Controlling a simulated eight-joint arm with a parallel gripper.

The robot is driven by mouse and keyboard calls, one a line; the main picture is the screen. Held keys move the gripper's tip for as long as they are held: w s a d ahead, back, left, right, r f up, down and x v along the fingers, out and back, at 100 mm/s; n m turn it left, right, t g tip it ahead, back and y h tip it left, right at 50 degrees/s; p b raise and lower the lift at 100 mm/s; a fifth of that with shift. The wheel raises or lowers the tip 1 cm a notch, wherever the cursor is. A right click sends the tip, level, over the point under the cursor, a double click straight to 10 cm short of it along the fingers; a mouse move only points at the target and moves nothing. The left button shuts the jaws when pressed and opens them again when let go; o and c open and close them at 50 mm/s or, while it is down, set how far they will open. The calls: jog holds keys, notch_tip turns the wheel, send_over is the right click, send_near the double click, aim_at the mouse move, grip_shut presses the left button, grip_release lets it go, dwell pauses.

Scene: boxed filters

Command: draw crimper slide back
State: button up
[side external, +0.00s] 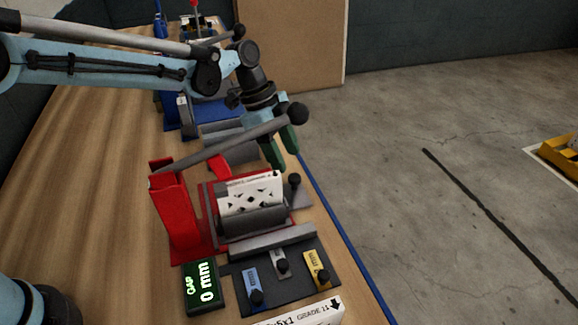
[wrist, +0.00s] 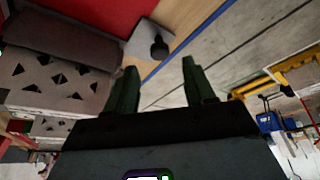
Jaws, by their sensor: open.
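The crimper has a red frame (side external: 178,215) with a white perforated filter box (side external: 250,196) lying against a dark roller (side external: 252,222). A long grey lever (side external: 215,147) with a black ball end slants up from the red frame, passing in front of my gripper. A small grey slide plate (side external: 301,197) with a black knob (side external: 295,180) sits at the crimper's right side; the knob also shows in the wrist view (wrist: 159,47). My gripper (side external: 281,154) has green fingers, open and empty, above and slightly left of the knob. In the wrist view my fingertips (wrist: 160,66) are apart from the knob.
A display (side external: 203,287) reads GAP 0 mm. A white labelled box (side external: 305,312) is at the front. The table's blue edge (side external: 345,245) runs close on the right.

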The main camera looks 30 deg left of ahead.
aim_at(294, 177)
jog(key=shift+x, duration=2.5)
grip_shut()
